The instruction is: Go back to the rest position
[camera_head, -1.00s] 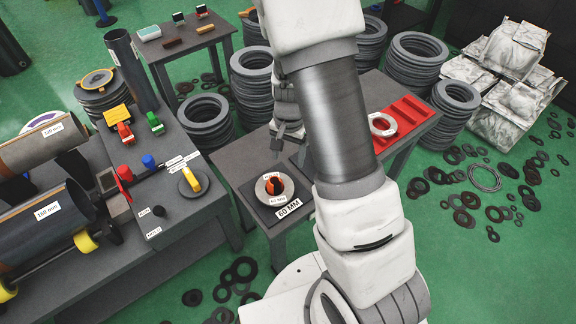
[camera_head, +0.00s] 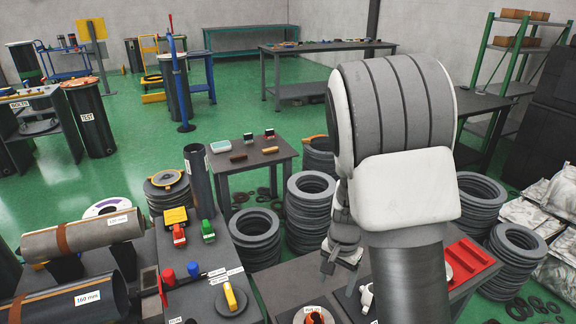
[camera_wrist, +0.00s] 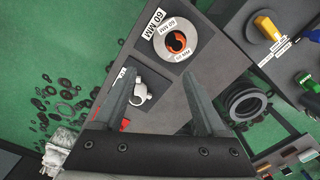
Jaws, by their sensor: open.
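My gripper (camera_head: 341,258) hangs from the raised arm above the dark table, left of my large arm link in the head view. In the wrist view my gripper (camera_wrist: 157,78) has its two fingers wide apart with nothing between them. Below is a grey flanged disc with an orange and black centre (camera_wrist: 177,42), beside a "60 MM" label. It shows at the bottom edge of the head view (camera_head: 314,317). A white clamp-like part (camera_wrist: 141,92) lies on the table, apart from the fingers, and also shows in the head view (camera_head: 366,298).
A red tray (camera_head: 470,262) is on the table, partly hidden by my arm. Stacks of dark rings (camera_head: 310,205) stand behind it. The left bench holds pipes (camera_head: 82,236) and a yellow-handled part (camera_head: 230,297). Green floor is open farther back.

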